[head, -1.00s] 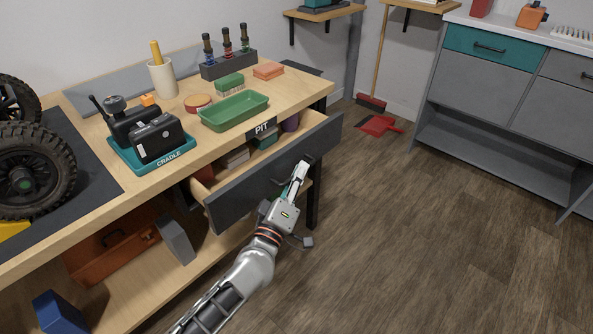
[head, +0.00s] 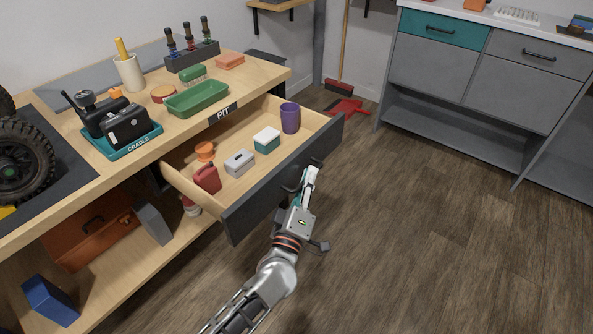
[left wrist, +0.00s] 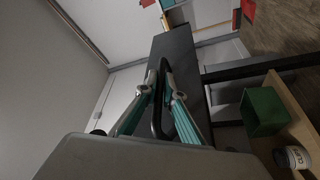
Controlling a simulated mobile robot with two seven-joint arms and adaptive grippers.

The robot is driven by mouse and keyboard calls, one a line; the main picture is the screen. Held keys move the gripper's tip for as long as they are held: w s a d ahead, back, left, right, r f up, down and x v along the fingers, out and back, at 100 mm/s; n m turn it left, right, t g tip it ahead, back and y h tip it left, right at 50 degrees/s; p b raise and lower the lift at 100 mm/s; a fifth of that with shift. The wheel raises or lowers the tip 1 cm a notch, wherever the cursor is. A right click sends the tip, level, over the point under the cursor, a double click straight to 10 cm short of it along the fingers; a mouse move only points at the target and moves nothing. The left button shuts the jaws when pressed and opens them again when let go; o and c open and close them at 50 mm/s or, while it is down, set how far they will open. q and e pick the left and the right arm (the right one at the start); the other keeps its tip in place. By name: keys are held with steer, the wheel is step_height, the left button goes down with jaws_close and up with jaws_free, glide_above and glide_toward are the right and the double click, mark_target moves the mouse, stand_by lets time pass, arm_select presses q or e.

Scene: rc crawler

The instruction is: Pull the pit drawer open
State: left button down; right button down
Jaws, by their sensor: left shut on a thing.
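The pit drawer (head: 285,183) stands pulled out from the bench, under the black "PIT" label (head: 222,113). Its inside shows an orange round item (head: 205,151), a red can (head: 207,178), a grey box (head: 239,163), a teal and white box (head: 267,140) and a purple cup (head: 290,118). My left gripper (head: 309,176) is at the dark front panel, shut on the drawer's handle. In the left wrist view the fingers (left wrist: 165,84) close around the black bar handle (left wrist: 154,112). My right gripper is in neither view.
The wooden bench top (head: 255,88) holds a green tray (head: 197,98), a teal cradle (head: 122,140) and a wheel (head: 25,163). An orange toolbox (head: 90,232) sits on the lower shelf.

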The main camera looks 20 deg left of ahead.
arm_select(q)
steer(key=d, duration=0.1)
steer(key=s+d, duration=0.1)
steer(key=d, duration=0.1)
stand_by(0.4)
steer(key=shift+f, duration=0.1)
steer(key=c, duration=2.4)
jaws_free()
steer(key=shift+c, duration=0.2)
steer(key=v, duration=1.2)
